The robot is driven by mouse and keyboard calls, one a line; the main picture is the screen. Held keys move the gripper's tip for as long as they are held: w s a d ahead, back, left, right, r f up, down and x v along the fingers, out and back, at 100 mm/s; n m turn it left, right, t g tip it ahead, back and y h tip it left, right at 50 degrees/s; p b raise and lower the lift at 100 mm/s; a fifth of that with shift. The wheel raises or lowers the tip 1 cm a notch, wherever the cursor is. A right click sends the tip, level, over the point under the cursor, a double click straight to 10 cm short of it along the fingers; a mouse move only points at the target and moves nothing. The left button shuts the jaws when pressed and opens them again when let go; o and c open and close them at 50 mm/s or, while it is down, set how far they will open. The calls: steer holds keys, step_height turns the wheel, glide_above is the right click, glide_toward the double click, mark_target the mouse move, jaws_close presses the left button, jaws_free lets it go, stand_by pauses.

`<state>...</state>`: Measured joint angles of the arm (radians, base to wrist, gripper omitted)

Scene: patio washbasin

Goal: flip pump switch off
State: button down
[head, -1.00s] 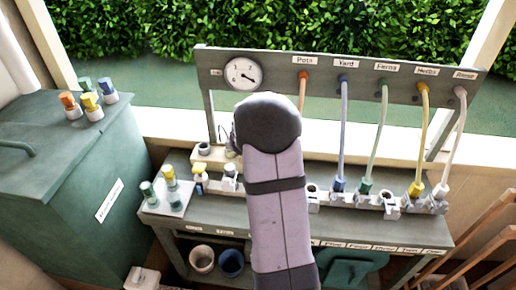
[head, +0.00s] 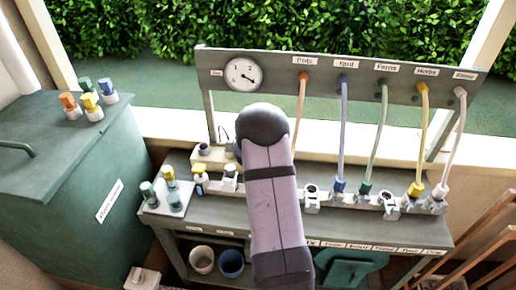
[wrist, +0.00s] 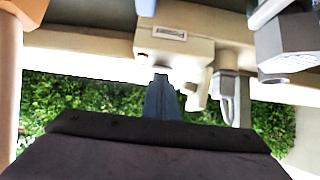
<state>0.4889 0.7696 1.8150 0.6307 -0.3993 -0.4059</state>
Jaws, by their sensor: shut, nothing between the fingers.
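In the wrist view, a cream box (wrist: 172,42) with a small, blurred label hangs at the top of the picture. A pale lever-like piece (wrist: 199,90) sticks out of it at the lower right; I cannot tell whether this is the pump switch or how it is set. My gripper (wrist: 161,80) is shut and empty. Its narrow tip is at the box's edge, left of the pale piece; I cannot tell whether it touches. In the head view my arm hides the gripper. A cream block (head: 214,157) stands on the bench just left of my arm.
The grey bench (head: 225,211) holds several valves and coloured hose ends, right of my arm. A panel (head: 350,85) with a gauge (head: 243,74) and labelled hoses rises behind. A green cabinet (head: 75,165) stands left. Buckets (head: 230,262) sit below.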

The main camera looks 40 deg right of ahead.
steer(key=shift+f+b, duration=0.15)
steer(key=shift+b, duration=0.15)
steer(key=b, duration=0.1)
steer(key=f+b, duration=0.1)
steer(key=b, duration=0.1)
steer(key=shift+s+a+f+t+h, duration=0.1)
steer(key=shift+s+a+t+h, duration=0.05)
steer(key=shift+t+h, duration=0.15)
steer(key=shift+r, duration=0.55)
steer(key=shift+r+p, duration=0.65)
steer(key=shift+p, duration=0.05)
step_height(320, 180, up, 4)
steer(key=p, duration=0.4)
steer(key=shift+r, duration=0.1)
steer(key=s+a+r+b, duration=0.2)
steer(key=s+a+b, duration=0.1)
steer(key=s+a, duration=0.3)
steer(key=shift+s+a, duration=0.4)
steer(key=shift+s, duration=0.05)
steer(key=shift+r, duration=0.1)
